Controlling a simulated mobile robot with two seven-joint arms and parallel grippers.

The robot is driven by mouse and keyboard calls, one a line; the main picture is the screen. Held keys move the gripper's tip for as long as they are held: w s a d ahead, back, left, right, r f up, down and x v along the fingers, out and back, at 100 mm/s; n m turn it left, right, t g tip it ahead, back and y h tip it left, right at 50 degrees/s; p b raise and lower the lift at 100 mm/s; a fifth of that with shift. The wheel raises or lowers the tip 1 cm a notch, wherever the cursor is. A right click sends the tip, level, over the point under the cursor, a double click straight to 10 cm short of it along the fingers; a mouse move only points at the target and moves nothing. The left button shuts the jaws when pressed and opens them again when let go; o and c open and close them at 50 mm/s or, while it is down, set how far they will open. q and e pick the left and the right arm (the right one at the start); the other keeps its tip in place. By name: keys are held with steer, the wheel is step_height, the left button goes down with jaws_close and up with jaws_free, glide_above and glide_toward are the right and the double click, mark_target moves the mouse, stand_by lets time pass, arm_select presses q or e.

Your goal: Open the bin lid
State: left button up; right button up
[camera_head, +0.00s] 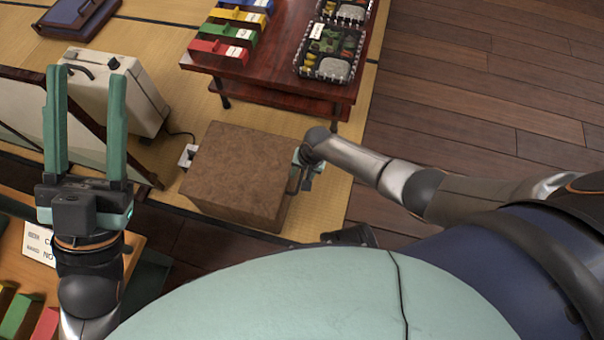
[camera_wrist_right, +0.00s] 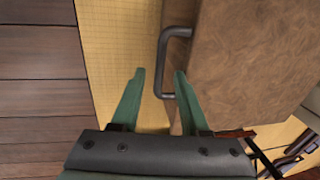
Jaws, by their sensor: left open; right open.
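The bin (camera_head: 238,172) is a brown box with a flat, closed top on the mat. It fills the right of the right wrist view (camera_wrist_right: 250,60). A dark bar handle (camera_wrist_right: 163,65) stands out from its side. My right gripper (camera_wrist_right: 160,71) is open at that side, with its fingertips on either side of the handle's lower part in the picture; I cannot tell whether they touch it. In the head view the right gripper is partly hidden by its own arm. My left gripper (camera_head: 86,74) is open, empty and raised at the left, away from the bin.
A low red-brown table (camera_head: 270,90) behind the bin holds colored boxes (camera_head: 218,50) and clear-lidded lunch trays (camera_head: 330,50). A cream appliance (camera_head: 118,90) stands left of the bin, with a cord to a white socket block (camera_head: 187,155). Wooden floor (camera_head: 480,90) at right is clear.

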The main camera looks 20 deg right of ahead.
jaws_close()
stand_by(1.4)
